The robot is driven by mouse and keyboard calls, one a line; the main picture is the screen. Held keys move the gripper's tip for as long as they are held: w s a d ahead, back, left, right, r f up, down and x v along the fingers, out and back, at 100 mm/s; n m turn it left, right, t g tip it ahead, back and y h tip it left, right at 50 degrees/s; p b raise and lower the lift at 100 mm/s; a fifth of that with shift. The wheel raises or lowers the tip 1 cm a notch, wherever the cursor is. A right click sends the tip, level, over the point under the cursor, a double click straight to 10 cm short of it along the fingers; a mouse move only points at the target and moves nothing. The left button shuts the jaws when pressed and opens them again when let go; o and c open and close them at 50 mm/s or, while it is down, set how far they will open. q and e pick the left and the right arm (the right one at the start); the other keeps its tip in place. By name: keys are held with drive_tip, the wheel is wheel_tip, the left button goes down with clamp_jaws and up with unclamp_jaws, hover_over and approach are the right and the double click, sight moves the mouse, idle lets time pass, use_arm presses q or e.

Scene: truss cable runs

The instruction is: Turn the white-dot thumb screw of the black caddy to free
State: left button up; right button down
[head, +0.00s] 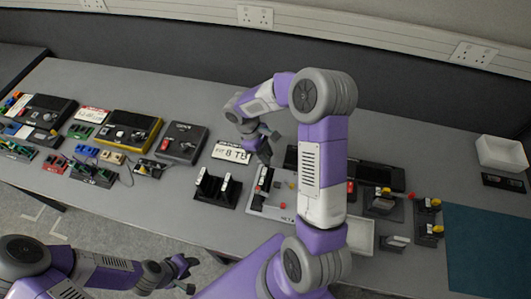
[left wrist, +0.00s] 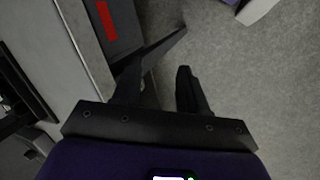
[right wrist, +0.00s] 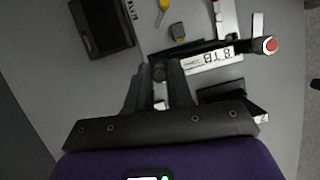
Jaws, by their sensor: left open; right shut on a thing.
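A black stand with white-topped uprights (head: 228,197) sits mid-table in the head view. It may be the black caddy, but I cannot be sure. My right gripper (head: 264,150) is low over the table, right of the white 8 TB label (head: 229,152). In the right wrist view its fingers (right wrist: 160,85) are close together, with a dark round knob (right wrist: 159,72) at their tips. No white dot is discernible on it, and the fingers hide part of it. My left gripper (head: 180,270) is open and empty in front of the table; it also shows in the left wrist view (left wrist: 180,65).
A tray with red buttons (head: 262,207) stands right of the black stand. Black and yellow boxes (head: 130,128) fill the left table. A white bin (head: 500,153) and a teal mat (head: 485,245) lie right. My right arm hides some of the middle.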

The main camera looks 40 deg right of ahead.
drive_tip(key=m+y, duration=0.1)
drive_tip(key=m, duration=0.2)
drive_tip(key=shift+d+m+g, duration=0.1)
drive_tip(key=shift+m+g, duration=0.2)
drive_tip(key=shift+w+d+m+y+p, duration=0.1)
drive_tip(key=shift+m+y+p, duration=0.55)
drive_tip(key=shift+m, duration=1.25)
drive_tip(key=shift+y, duration=0.25)
drive_tip(key=c, duration=1)
unclamp_jaws()
drive_tip(key=v, duration=0.7)
drive_tip(key=shift+r, duration=0.3)
drive_tip(key=shift+w, duration=0.1)
